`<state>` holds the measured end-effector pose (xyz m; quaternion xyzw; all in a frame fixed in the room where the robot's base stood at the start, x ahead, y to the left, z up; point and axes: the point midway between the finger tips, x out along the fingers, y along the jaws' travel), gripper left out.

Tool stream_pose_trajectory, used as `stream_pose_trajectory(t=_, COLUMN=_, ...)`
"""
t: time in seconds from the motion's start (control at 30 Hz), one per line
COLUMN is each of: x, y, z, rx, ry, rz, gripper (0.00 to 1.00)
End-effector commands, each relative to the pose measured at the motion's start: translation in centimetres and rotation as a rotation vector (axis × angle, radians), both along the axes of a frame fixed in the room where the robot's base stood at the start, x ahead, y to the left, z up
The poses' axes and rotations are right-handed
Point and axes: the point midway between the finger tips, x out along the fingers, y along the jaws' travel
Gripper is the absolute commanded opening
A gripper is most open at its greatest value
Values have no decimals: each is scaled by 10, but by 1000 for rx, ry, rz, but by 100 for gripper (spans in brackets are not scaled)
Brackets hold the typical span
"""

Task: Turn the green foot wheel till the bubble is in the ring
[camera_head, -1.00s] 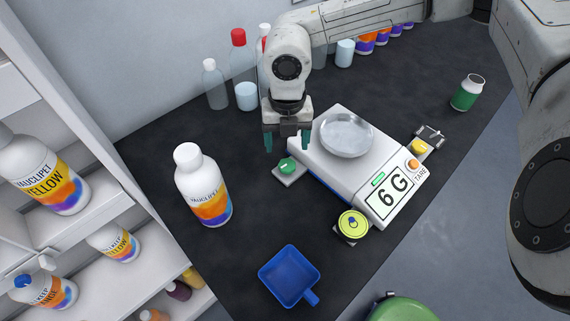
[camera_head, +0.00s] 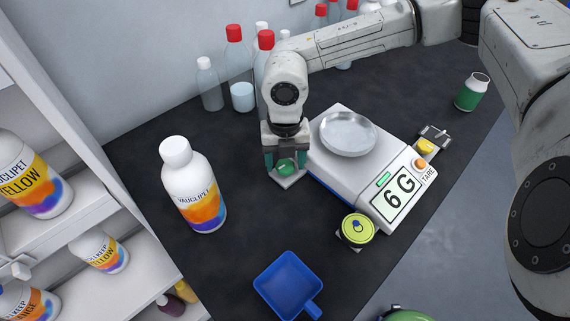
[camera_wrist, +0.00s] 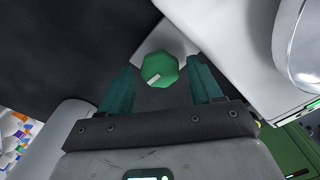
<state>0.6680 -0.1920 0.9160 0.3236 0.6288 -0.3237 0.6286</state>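The green foot wheel (camera_head: 286,167) sits on a small grey foot plate at the scale's left corner. It also shows in the wrist view (camera_wrist: 160,71) with a white mark on its top. My gripper (camera_head: 285,160) is down at the wheel, one finger on each side. In the wrist view the fingers (camera_wrist: 160,66) are apart with gaps beside the wheel. The scale (camera_head: 335,168) carries a round metal pan and reads 6 G. The round yellow-green level (camera_head: 357,229) is at its near corner. A small dark ring shows in it; the bubble's exact place is too small to tell.
A white Vauclipet bottle (camera_head: 194,190) stands left of my gripper. A blue scoop (camera_head: 287,285) lies in front. A yellow foot wheel (camera_head: 425,146) is at the scale's right. Clear red-capped bottles (camera_head: 237,60) stand behind my arm. A green-labelled jar (camera_head: 471,92) stands at right.

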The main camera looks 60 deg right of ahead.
Motion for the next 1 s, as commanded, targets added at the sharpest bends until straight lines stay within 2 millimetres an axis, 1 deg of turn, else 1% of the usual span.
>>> stream_pose_trajectory(t=0.03, x=0, y=0, z=0, rx=0, ry=0, rz=0, gripper=59)
stream_pose_trajectory(t=0.07, x=0, y=0, z=0, rx=0, ry=0, rz=0, gripper=56)
stream_pose_trajectory(t=0.5, x=0, y=0, z=0, rx=0, ry=0, rz=0, gripper=15)
stream_pose_trajectory(t=0.57, x=0, y=0, z=0, rx=0, ry=0, rz=-6, gripper=15)
stream_pose_trajectory(t=0.67, x=0, y=0, z=-2, rx=-1, ry=-1, rz=-64, gripper=15)
stream_pose_trajectory(t=0.9, x=0, y=0, z=-3, rx=0, ry=-1, rz=-318, gripper=15)
stream_pose_trajectory(t=1.0, x=0, y=0, z=-2, rx=0, ry=-1, rz=-379, gripper=15)
